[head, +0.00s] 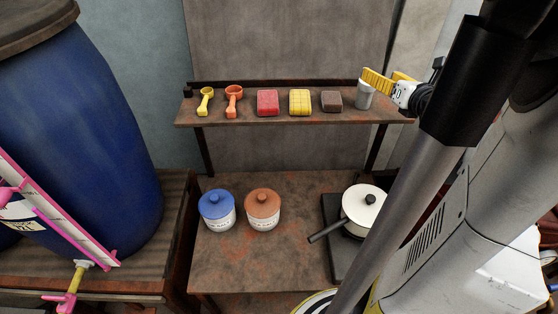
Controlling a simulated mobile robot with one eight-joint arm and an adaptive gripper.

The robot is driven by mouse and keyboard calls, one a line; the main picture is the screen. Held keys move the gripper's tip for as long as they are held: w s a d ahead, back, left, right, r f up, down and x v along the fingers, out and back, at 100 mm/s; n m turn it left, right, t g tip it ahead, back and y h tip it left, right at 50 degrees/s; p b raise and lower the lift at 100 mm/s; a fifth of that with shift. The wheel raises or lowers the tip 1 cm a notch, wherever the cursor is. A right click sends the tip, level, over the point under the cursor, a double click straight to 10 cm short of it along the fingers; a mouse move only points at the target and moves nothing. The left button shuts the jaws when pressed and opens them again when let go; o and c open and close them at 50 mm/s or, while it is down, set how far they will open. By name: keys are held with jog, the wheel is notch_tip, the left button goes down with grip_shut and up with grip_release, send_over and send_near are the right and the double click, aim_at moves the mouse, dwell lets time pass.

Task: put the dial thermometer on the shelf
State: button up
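The shelf (218,119) is a rusty brown raised board along the back of the bench, with a row of small things on it. My gripper (368,78), with yellow fingers and a white and black body, is at the shelf's right end. Its fingers point left, just above or beside a grey cup (364,96). I cannot tell whether they touch the cup or how far apart they are. I cannot make out a dial thermometer in this view; my arm hides part of the right side.
A blue vat (90,140) is left.

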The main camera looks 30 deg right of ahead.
jog(key=w+a+r+m+h, duration=0.5)
jog(key=a+r+m, duration=0.55)
jog(key=m, duration=0.45)
jog(key=s+a+f+m+g+y, duration=0.2)
jog(key=s+a+f+m+y, duration=0.1)
jog(key=a, duration=0.6)
jog(key=s+a+f+m+g+y, duration=0.3)
jog(key=s+a+f+m, duration=0.2)
jog(key=a+f+m, duration=0.2)
jog(key=s+a+f+m+g+y, duration=0.3)
jog(key=a+f, duration=0.5)
jog(key=a, duration=0.4)
jog(key=shift+s+a+f+m+y, duration=0.2)
jog(key=shift+s+f+m+y, duration=0.15)
jog(key=shift+s+m, duration=0.65)
jog(key=shift+w, duration=0.2)
